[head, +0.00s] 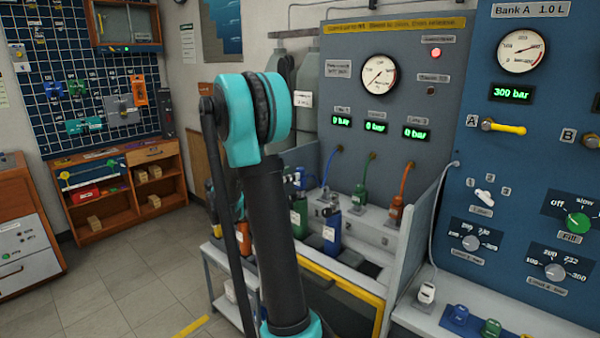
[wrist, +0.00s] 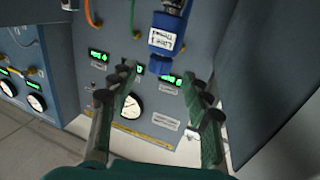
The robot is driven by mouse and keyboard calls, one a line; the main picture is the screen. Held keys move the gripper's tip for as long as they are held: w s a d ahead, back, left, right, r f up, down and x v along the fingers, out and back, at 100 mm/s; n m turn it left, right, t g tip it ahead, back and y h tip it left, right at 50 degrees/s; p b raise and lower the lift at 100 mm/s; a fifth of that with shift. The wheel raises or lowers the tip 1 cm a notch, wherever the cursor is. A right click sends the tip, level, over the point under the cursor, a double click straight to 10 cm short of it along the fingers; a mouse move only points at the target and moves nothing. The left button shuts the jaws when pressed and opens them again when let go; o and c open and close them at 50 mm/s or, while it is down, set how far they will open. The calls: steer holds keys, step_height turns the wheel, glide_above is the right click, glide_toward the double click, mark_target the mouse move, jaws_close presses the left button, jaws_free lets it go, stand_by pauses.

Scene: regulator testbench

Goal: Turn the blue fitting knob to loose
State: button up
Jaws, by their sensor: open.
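In the wrist view, which is upside down, a blue fitting (wrist: 165,38) with a white label and a blue end knob (wrist: 160,65) shows at the top. My gripper (wrist: 165,80) is open and empty. Its two fingers are spread, with the knob above and between their tips in the picture; I cannot tell the depth gap. In the head view a labelled blue cylinder (head: 331,232) stands at the bench beside a green one (head: 300,215). My arm covers part of the bench there, and my gripper is not clearly visible.
A grey panel (head: 345,100) with a gauge and green displays stands behind the bench. Blue, green and orange hoses run down it. A blue panel (head: 520,150) with knobs is at right. Spare fittings lie on its ledge. The floor (head: 150,270) is clear at left.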

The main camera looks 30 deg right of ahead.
mark_target(300, 168)
steer(key=shift+w+d, duration=0.1)
steer(key=shift+d, duration=2.6)
steer(key=shift+c, duration=0.4)
jaws_close()
steer(key=shift+t, duration=0.3)
steer(key=n+t, duration=0.2)
steer(key=t, duration=0.1)
steer(key=shift+n+t+y, duration=0.3)
steer(key=shift+n+y, duration=0.1)
steer(key=shift+n+t+y, duration=1.1)
steer(key=shift+n+t, duration=0.5)
steer(key=shift+t, duration=0.7)
